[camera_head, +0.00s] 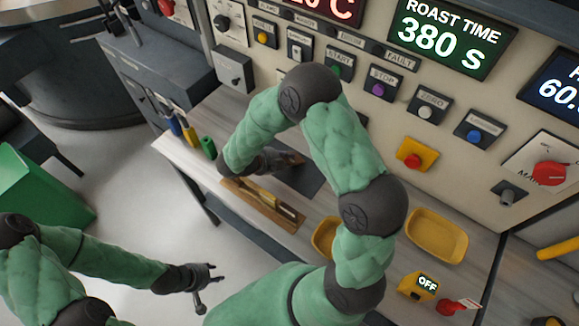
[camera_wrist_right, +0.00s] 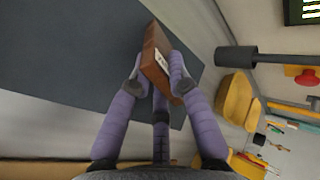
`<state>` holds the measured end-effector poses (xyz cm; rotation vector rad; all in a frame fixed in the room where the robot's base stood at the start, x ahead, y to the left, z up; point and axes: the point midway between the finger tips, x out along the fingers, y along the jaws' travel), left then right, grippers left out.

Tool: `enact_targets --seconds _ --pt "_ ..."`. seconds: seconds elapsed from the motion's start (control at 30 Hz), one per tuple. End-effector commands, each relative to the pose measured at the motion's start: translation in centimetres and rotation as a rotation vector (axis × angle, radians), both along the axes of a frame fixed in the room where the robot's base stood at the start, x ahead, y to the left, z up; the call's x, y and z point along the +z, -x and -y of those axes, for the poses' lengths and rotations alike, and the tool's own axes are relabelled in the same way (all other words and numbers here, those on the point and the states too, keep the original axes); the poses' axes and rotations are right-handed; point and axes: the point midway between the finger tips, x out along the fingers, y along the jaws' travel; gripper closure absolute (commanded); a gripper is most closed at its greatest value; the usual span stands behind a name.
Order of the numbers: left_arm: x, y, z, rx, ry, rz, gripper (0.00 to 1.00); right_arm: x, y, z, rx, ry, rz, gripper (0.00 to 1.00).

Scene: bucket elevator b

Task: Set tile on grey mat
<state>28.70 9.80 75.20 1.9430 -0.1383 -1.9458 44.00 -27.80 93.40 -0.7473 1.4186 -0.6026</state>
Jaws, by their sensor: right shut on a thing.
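A reddish-brown tile with a white label (camera_wrist_right: 153,48) is between the purple fingers of my right gripper (camera_wrist_right: 158,82) in the wrist view. The gripper is shut on it. The grey mat (camera_wrist_right: 70,60) spreads behind and below the tile; I cannot tell whether the tile touches it. In the head view the right gripper (camera_head: 283,161) is over the grey mat (camera_head: 306,180), partly hiding it, and a small part of the tile (camera_head: 296,158) shows. My left gripper (camera_head: 207,281) is open and empty at the lower left, off the counter.
A wooden holder with brass-coloured tools (camera_head: 262,205) lies in front of the mat. Yellow trays (camera_head: 437,236) stand to the right, partly behind my right arm. Several coloured-handled items (camera_head: 190,135) are at the counter's left edge. The control panel (camera_head: 385,110) rises behind.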

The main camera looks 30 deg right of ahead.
Motion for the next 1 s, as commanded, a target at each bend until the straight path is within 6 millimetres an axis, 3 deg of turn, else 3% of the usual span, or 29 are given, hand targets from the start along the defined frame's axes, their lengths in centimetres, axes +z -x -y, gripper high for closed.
enact_targets --seconds 0.17,0.2,0.27,0.63,1.0 --pt "0.1 0.0 0.0 0.000 0.000 0.000 0.60 0.1 0.0 0.0 -0.001 0.000 0.001 1.00" --pt "0.1 0.0 0.0 0.000 0.000 0.000 0.60 0.0 0.0 0.0 0.000 0.000 0.000 0.79" --pt "0.1 0.0 0.0 0.000 0.000 0.000 0.60 0.0 0.0 0.0 0.000 0.000 0.000 0.66" --pt "0.3 0.0 0.0 0.000 0.000 0.000 0.60 0.3 0.0 -0.2 0.000 0.000 0.000 0.66" --pt "3.5 0.0 0.0 0.000 0.000 0.000 0.60 2.9 0.3 -3.0 0.003 0.001 0.000 0.66"
